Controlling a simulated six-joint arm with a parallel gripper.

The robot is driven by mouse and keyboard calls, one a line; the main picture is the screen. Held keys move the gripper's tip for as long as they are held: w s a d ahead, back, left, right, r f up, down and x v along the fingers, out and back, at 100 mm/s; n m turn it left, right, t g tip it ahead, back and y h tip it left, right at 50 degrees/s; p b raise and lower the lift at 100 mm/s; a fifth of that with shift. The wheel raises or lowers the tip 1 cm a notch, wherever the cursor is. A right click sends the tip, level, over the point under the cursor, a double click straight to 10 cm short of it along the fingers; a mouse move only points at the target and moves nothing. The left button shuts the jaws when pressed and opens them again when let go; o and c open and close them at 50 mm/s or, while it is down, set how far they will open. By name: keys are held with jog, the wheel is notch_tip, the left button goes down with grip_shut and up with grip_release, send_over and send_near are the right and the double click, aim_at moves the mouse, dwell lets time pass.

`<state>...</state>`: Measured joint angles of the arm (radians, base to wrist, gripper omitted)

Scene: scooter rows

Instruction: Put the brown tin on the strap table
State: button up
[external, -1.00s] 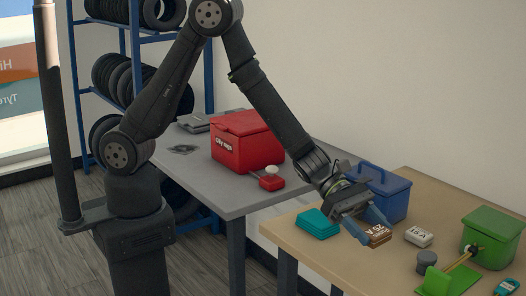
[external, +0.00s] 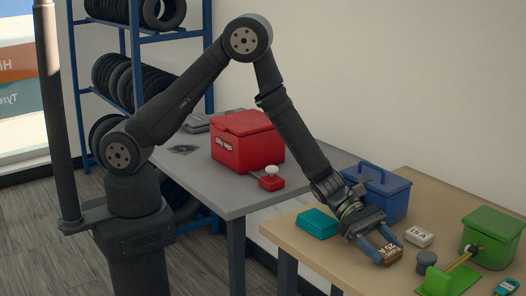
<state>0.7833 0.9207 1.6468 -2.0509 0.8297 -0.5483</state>
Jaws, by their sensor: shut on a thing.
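The brown tin (external: 390,252), with a pale label on top, is between the blue fingers of my gripper (external: 380,246), over the front part of the wooden table (external: 345,275). My gripper is shut on the tin, reaching down at a slant. Whether the tin touches the tabletop is hard to tell. The grey table (external: 232,196) stands to the left, nearer my base. No marking shows which table is the strap table.
A blue toolbox (external: 383,194), teal box (external: 317,223), white labelled tin (external: 418,237), dark grey cylinder (external: 427,262) and green box (external: 486,238) surround my gripper. The grey table holds a red box (external: 247,142) and a small red item (external: 271,183); its front left is clear.

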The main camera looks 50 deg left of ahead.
jog(key=shift+f, duration=0.1)
jog(key=o, duration=1)
jog(key=shift+a+r, duration=0.2)
jog(key=shift+a, duration=0.05)
jog(key=v, duration=1.1)
jog(key=shift+a, duration=0.25)
jog(key=x, duration=1.2)
jog(key=shift+d+f, duration=0.15)
notch_tip(320, 180, up, 3)
jog(key=shift+f, duration=0.15)
jog(key=shift+r, duration=0.65)
